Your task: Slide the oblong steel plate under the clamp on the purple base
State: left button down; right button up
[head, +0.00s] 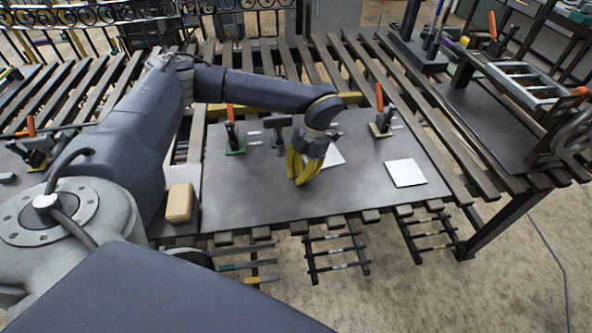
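A pale flat plate (333,157) lies on the dark table plate, partly hidden behind my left gripper; its full outline does not show. Another pale, nearly square plate (405,173) lies flat to the right, clear of the gripper. I cannot tell which is the oblong steel one. I cannot make out a purple base under any clamp. My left gripper (298,182), with yellow fingers, points down beside the first plate; its finger gap is unclear. My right gripper is out of view.
A dark T-shaped tool (278,128) stands behind my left gripper. A tan block (179,203) sits at the left edge of the dark table plate (250,195). More orange-handled clamps stand at far left (32,145) and far right (493,42). The table's front middle is clear.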

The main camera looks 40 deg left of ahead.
pick_arm(q)
jog(key=shift+w+d, duration=0.2)
jog(key=shift+w, duration=0.75)
jog(key=shift+w, duration=0.1)
jog(key=shift+w+d, duration=0.25)
jog(key=shift+w, duration=0.75)
